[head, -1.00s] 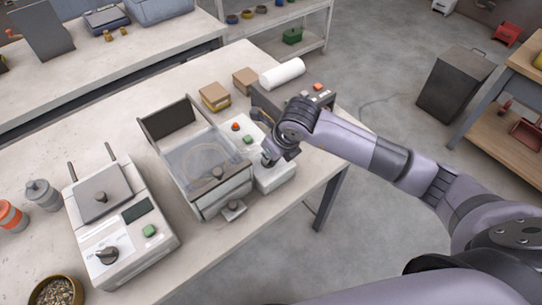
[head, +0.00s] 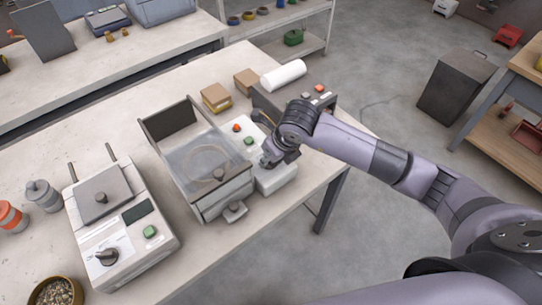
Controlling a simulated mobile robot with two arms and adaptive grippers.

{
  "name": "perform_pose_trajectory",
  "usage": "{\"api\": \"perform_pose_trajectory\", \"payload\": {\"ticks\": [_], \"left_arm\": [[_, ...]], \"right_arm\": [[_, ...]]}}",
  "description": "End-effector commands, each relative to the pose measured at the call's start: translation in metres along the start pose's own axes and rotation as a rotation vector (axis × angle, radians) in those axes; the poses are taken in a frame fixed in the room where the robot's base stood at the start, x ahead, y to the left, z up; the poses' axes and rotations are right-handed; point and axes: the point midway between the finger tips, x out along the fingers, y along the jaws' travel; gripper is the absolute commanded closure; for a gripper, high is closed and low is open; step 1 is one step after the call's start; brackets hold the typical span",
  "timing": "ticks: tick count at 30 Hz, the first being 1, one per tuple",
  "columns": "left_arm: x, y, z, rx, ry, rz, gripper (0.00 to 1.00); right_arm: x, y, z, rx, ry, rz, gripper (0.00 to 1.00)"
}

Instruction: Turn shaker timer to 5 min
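The machine that looks like the shaker (head: 207,165) stands mid-bench, with a clear lid over a round shape. A white control box (head: 276,180) on its right side carries a red button (head: 236,128) and a green button (head: 249,141). My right gripper (head: 268,161) points down at the front part of this box, at or just above its top. The gripper covers that spot, so no timer dial or setting shows there. Its fingers are too small and hidden to tell if they are open or hold anything. My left gripper is out of view.
A second white device (head: 120,228) with a black knob (head: 107,256) and green button stands at left. A bowl of pellets (head: 57,292) is at the front-left. Cardboard boxes (head: 216,97) and a white roll (head: 283,75) lie behind. Bare bench (head: 200,262) shows in front.

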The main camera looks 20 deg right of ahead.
Motion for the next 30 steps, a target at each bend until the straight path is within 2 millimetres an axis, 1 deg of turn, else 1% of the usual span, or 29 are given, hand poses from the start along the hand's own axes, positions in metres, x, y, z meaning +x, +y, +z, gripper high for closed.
{"api": "perform_pose_trajectory", "payload": {"ticks": [8,11,14,24,27,30], "left_arm": [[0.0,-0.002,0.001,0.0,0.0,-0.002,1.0],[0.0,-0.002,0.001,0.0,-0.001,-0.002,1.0],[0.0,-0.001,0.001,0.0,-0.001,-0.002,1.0],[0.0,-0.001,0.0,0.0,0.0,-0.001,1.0],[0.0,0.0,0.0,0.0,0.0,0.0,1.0],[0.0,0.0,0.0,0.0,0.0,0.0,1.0]], "right_arm": [[-0.001,0.0,0.001,0.0,-0.004,0.0,0.7],[-0.006,0.0,0.002,0.0,-0.005,0.0,0.7],[-0.019,-0.001,0.002,-0.001,-0.007,-0.001,0.7],[-0.09,-0.001,0.002,-0.002,-0.006,-0.002,0.7],[-0.105,-0.001,0.002,0.001,-0.005,-0.001,0.7],[-0.115,-0.001,0.001,-0.001,-0.004,0.0,0.7]]}}
